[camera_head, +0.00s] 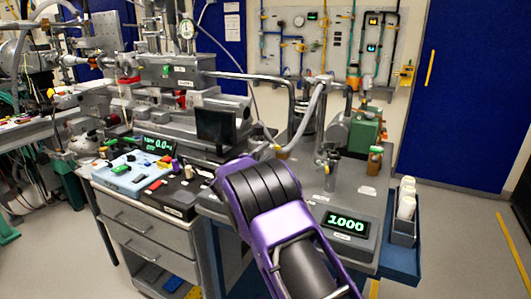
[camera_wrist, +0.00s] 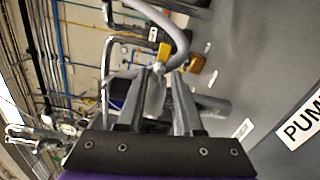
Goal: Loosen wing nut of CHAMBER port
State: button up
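My gripper (camera_wrist: 166,75) shows in the wrist view with its two grey fingers apart. A bright metal piece (camera_wrist: 155,95) shows between them, nearer the left finger; I cannot tell whether it is the wing nut or whether a finger touches it. A yellow part (camera_wrist: 164,52) sits just beyond the fingertips, beside a curved grey hose (camera_wrist: 178,30). In the head view a small yellow part (camera_head: 278,147) sits on the pipework above my purple arm. My gripper is hidden there. No CHAMBER label is readable, and the wing nut is not clearly made out.
A "PUMP" label (camera_wrist: 303,128) lies on the grey surface in the wrist view. In the head view, a green pump (camera_head: 366,136), a "1000" display (camera_head: 346,223) and a blue side bin (camera_head: 403,229) are at the right.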

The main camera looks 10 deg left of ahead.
jog(key=shift+w, duration=0.2)
grip_shut()
dwell(1.4)
